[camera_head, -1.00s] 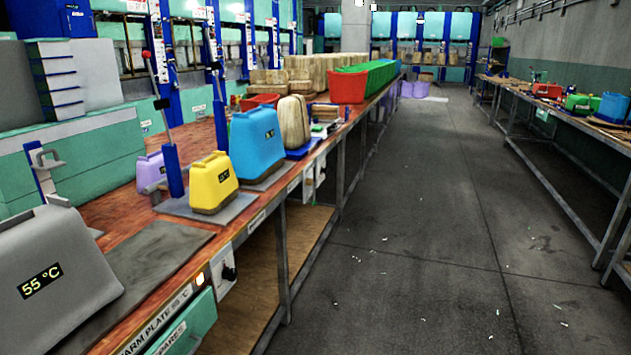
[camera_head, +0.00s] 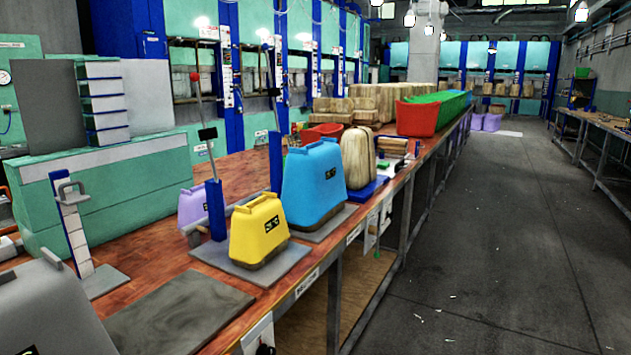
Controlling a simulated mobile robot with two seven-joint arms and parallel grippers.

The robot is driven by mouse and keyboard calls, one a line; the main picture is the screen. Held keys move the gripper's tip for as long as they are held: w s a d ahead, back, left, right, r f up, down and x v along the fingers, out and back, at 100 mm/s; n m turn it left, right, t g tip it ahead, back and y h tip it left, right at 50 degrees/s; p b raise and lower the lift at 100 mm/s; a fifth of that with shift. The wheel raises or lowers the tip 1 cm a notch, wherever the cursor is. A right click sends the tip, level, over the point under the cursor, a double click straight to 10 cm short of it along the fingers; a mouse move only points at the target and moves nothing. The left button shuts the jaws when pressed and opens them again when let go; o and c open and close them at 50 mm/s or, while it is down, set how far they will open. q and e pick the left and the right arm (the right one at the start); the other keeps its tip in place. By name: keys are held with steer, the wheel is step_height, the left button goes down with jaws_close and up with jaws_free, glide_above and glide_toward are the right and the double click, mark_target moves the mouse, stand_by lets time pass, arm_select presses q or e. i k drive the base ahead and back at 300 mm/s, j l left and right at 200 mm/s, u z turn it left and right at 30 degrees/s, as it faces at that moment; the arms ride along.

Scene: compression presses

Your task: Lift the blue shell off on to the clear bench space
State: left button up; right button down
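Bare bench space shows as a reddish-brown wooden top (camera_head: 140,284), with an empty dark grey plate (camera_head: 178,312) lying at the front left. Neither of my grippers is in view.
A yellow shell (camera_head: 258,228) stands just in front of the blue one, with a lever post (camera_head: 216,208) and a purple shell (camera_head: 193,205) beside it. A grey shell (camera_head: 50,315) is nearest. A wooden block (camera_head: 358,160) stands behind.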

mark_target(314, 183)
steer(key=i+l+u, duration=0.15)
steer(key=u, duration=0.25)
steer(key=i+l+u, duration=0.15)
steer(key=u, duration=0.2)
steer(key=i+l+u, duration=0.1)
steer(key=l, duration=0.15)
steer(key=i+l+u, duration=0.1)
steer(key=l, duration=0.2)
steer(key=i+l+u, duration=0.1)
steer(key=l, duration=0.2)
steer(key=i+l, duration=0.15)
steer(key=l, duration=0.25)
steer(key=i+l, duration=0.1)
steer(key=l, duration=0.25)
steer(key=i+l+u, duration=0.1)
steer(key=l, duration=0.3)
steer(key=i+l, duration=0.2)
steer(key=l, duration=0.15)
steer(key=i+l, duration=0.1)
steer(key=l, duration=0.3)
steer(key=i+l+u, duration=0.1)
steer(key=l, duration=0.3)
